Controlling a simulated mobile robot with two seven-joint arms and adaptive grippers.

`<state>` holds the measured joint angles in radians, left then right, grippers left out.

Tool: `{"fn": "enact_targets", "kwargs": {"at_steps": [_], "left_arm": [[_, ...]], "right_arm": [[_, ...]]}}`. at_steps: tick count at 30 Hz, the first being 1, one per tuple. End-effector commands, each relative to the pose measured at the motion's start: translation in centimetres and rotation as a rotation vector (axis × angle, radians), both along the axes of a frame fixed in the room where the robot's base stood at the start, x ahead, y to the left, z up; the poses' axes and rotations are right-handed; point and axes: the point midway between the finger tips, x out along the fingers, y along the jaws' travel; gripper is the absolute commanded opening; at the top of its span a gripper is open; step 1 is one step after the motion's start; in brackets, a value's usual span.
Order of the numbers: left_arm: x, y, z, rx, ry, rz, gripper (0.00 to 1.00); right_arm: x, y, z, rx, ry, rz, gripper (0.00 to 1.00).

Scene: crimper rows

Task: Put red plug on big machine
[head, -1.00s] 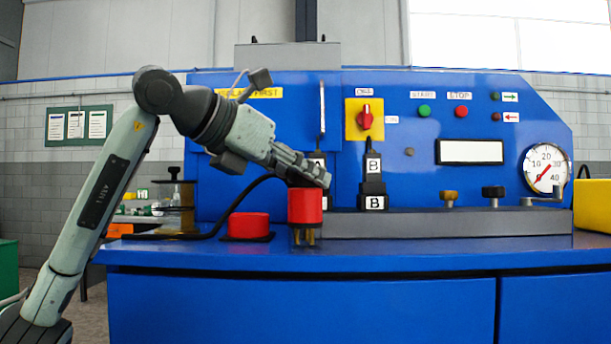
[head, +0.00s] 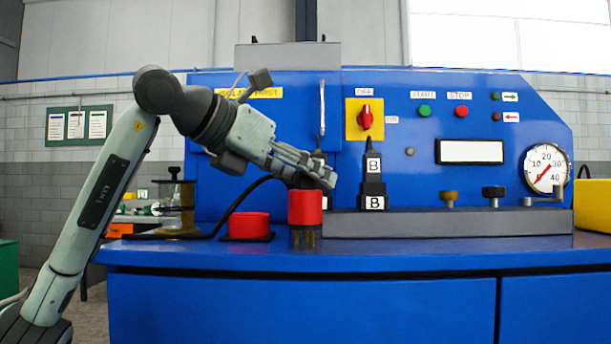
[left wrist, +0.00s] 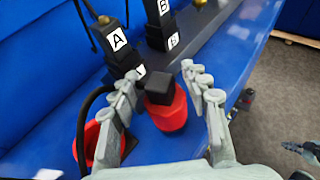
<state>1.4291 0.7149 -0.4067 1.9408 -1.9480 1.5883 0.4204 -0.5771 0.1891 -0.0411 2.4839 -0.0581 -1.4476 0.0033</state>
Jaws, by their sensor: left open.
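The red plug (head: 305,207) is a red cylinder with brass pins below, upright at the front of the big blue machine (head: 400,262). In the left wrist view it shows as a red body (left wrist: 168,114) with a black block on top. My left gripper (head: 322,182) is open just above the plug; in the left wrist view its fingers (left wrist: 168,88) stand either side of the black block, with gaps. A second red round piece (head: 249,225) sits on a black base to the left. Grey parts at the lower right of the left wrist view may be my right gripper (left wrist: 305,150).
Black blocks labelled B (head: 373,188) and A (left wrist: 117,40) stand behind the plug by a grey rail (head: 440,223). A black cable (head: 215,225) runs left of it. A yellow box (head: 593,205) stands at the right.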

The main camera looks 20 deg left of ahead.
Motion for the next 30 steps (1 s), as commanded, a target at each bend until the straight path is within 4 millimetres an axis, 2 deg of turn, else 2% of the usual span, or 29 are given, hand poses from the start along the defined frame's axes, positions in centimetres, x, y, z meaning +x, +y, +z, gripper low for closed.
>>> {"fn": "enact_targets", "kwargs": {"at_steps": [9,15,21,30], "left_arm": [[-5.5,3.2,2.8,0.000,-0.006,0.003,0.46],[-8.4,4.8,4.1,0.000,-0.003,0.003,0.46],[-9.6,5.4,4.6,0.000,-0.001,0.001,0.46],[-9.7,5.4,4.6,0.000,-0.001,0.000,0.46]], "right_arm": [[0.6,0.3,0.2,0.007,-0.028,0.008,0.00],[0.6,0.3,0.2,0.006,-0.029,0.009,0.00],[0.4,0.3,0.1,0.004,-0.022,0.010,0.00],[0.4,0.3,0.0,0.004,-0.020,0.009,0.00]]}}
